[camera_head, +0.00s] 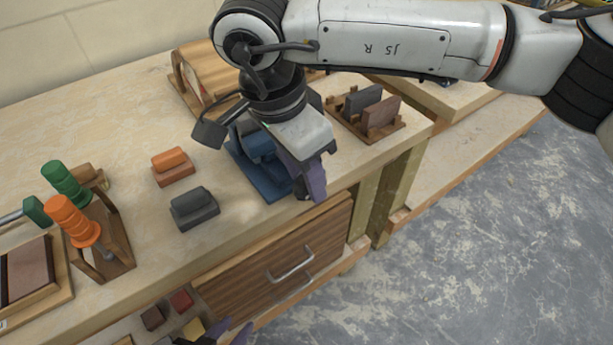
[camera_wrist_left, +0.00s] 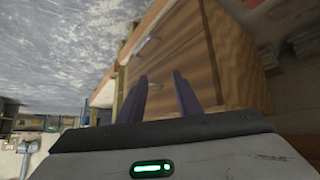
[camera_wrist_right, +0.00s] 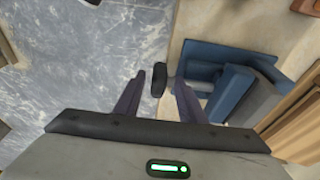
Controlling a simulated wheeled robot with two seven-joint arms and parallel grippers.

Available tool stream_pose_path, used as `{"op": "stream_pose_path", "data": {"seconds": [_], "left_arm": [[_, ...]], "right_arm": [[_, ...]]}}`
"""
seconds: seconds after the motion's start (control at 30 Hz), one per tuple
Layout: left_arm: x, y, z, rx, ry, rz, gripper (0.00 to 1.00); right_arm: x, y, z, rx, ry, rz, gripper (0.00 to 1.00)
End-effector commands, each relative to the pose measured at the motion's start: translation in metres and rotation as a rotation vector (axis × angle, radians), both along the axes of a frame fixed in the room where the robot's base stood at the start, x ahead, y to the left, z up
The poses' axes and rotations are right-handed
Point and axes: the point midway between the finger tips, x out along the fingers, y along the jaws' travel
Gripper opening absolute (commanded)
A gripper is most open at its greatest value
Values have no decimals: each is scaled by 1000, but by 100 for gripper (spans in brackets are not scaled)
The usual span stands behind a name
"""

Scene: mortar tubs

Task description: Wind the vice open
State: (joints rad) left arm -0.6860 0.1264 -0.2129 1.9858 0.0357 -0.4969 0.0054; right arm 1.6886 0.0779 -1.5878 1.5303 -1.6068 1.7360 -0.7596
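The blue vice (camera_head: 262,172) sits at the front edge of the workbench, partly hidden by my right gripper and wrist in the head view. In the right wrist view the vice (camera_wrist_right: 236,88) lies at the right, with a dark handle knob (camera_wrist_right: 159,79) beyond the bench edge. My right gripper (camera_head: 317,193) is at the front of the vice. In its wrist view the fingers (camera_wrist_right: 158,88) are apart, with the knob in the gap; I cannot tell whether they touch it. My left gripper (camera_head: 230,334) is low at the bottom of the head view; its fingers (camera_wrist_left: 161,88) are apart and empty.
A drawer front (camera_head: 270,262) with a metal handle (camera_head: 290,262) is below the bench top. An orange block (camera_head: 172,166), a dark grey block (camera_head: 194,208) and a rack with green and orange handles (camera_head: 105,240) stand left. A wooden holder with plates (camera_head: 366,122) stands right.

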Motion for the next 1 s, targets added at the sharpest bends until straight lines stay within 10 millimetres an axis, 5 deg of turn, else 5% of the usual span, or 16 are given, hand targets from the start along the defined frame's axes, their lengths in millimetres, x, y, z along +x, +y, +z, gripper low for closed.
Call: {"op": "stream_pose_path", "data": {"seconds": [0.4, 0.87, 1.0], "left_arm": [[-1, 0, -1, 1, 3, 0, 31], [-1, 0, -1, 1, 3, 0, 31], [-1, 0, 1, 1, 3, 0, 31]], "right_arm": [[-9, 14, 75, 2, -4, 0, 36], [-11, 16, 86, 2, 0, -1, 37], [0, 2, 84, 98, 108, -13, 37]]}}
